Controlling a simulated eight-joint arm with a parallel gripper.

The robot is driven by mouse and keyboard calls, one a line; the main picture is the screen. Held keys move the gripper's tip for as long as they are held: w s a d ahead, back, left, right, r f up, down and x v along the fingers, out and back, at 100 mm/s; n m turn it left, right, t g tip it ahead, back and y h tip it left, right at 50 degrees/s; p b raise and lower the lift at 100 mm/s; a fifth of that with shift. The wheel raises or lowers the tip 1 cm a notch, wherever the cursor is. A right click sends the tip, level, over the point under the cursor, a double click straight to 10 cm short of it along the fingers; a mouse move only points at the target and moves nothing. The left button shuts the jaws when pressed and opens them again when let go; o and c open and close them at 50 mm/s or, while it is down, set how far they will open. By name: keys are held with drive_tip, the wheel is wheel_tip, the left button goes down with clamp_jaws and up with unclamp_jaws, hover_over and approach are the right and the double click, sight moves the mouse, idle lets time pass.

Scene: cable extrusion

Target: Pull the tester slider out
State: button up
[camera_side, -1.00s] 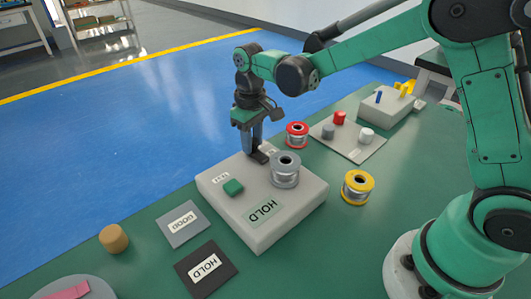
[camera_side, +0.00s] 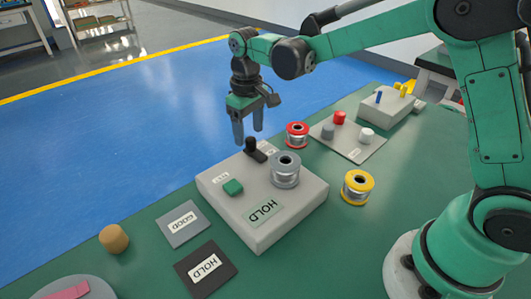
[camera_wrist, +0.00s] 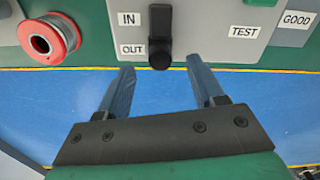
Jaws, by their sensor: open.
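The tester (camera_side: 290,217) is a light grey box on the green table, with a green button, a TEST label and a HOLD label. Its slider is a black knob (camera_side: 251,145) at the back edge of the box; in the wrist view the slider (camera_wrist: 160,35) stands beside the IN and OUT labels, with its end by OUT. A grey-rimmed spool (camera_side: 285,170) sits on the tester. My gripper (camera_side: 248,138) is open and empty, above and behind the slider. In the wrist view my two fingers (camera_wrist: 162,92) are apart, and the slider is between and beyond them, clear of both.
A red spool (camera_side: 297,134) stands close behind the tester, and a yellow spool (camera_side: 357,187) stands to its right. GOOD (camera_side: 181,223) and HOLD (camera_side: 206,269) mats lie in front left. A grey plate with several knobs (camera_side: 347,141) lies at the back right.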

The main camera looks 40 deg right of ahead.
sight(250, 138)
drive_tip(key=shift+r, duration=1.75)
drive_tip(key=shift+s+r, duration=0.1)
drive_tip(key=s+d+r+m+t, duration=0.1)
drive_tip(key=s+d+t, duration=0.1)
drive_tip(key=s, duration=0.4)
drive_tip(key=s+d+r+m+t, duration=0.1)
drive_tip(key=s+t, duration=0.4)
drive_tip(key=s, duration=0.2)
drive_tip(key=shift+d, duration=0.4)
